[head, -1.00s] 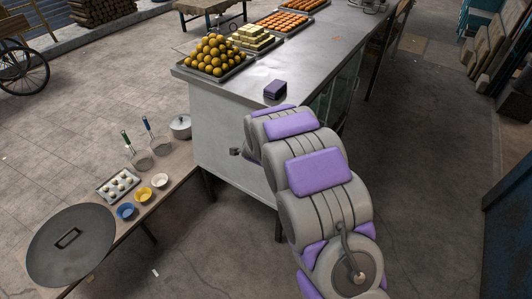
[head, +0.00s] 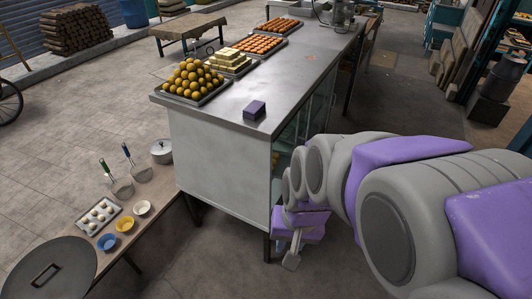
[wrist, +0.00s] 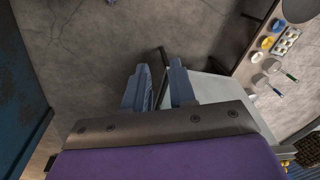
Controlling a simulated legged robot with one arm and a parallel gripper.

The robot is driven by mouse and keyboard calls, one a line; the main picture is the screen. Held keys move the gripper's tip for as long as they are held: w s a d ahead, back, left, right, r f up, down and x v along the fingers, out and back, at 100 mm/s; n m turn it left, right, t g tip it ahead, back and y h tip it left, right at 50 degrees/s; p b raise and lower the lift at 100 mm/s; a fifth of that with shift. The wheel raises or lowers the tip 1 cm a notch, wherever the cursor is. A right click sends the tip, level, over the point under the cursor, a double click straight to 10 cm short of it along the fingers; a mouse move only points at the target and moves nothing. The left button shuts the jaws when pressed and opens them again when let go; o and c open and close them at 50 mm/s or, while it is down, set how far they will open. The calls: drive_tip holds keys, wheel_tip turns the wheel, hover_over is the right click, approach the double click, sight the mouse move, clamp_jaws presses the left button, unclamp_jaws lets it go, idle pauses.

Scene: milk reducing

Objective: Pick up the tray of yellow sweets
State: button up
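A tray (head: 212,98) heaped with round yellow sweets (head: 196,76) sits on the near left end of the metal counter. Part of the sweets shows at the lower right edge of the wrist view (wrist: 308,150). Behind it is a tray of pale yellow blocks (head: 229,62). My gripper (head: 291,260) hangs low beside the counter's near right corner, well below and right of the tray. In the wrist view my gripper's (wrist: 160,78) two fingers stand apart with nothing between them, above the bare floor.
The metal counter (head: 285,85) also holds a small purple box (head: 254,110) and trays of orange sweets (head: 259,45). A low bench (head: 158,208) at left carries bowls, strainers, a pot (head: 161,151) and a large dark lid (head: 50,270).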

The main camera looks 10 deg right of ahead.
drive_tip(key=s+d+r+n+g+h, duration=0.1)
drive_tip(key=s+d, duration=0.3)
drive_tip(key=s, duration=0.9)
drive_tip(key=shift+s+d+r+n+g, duration=0.2)
drive_tip(key=shift+s+d+n+g, duration=0.15)
drive_tip(key=shift+n+g, duration=0.4)
drive_tip(key=shift+a, duration=0.25)
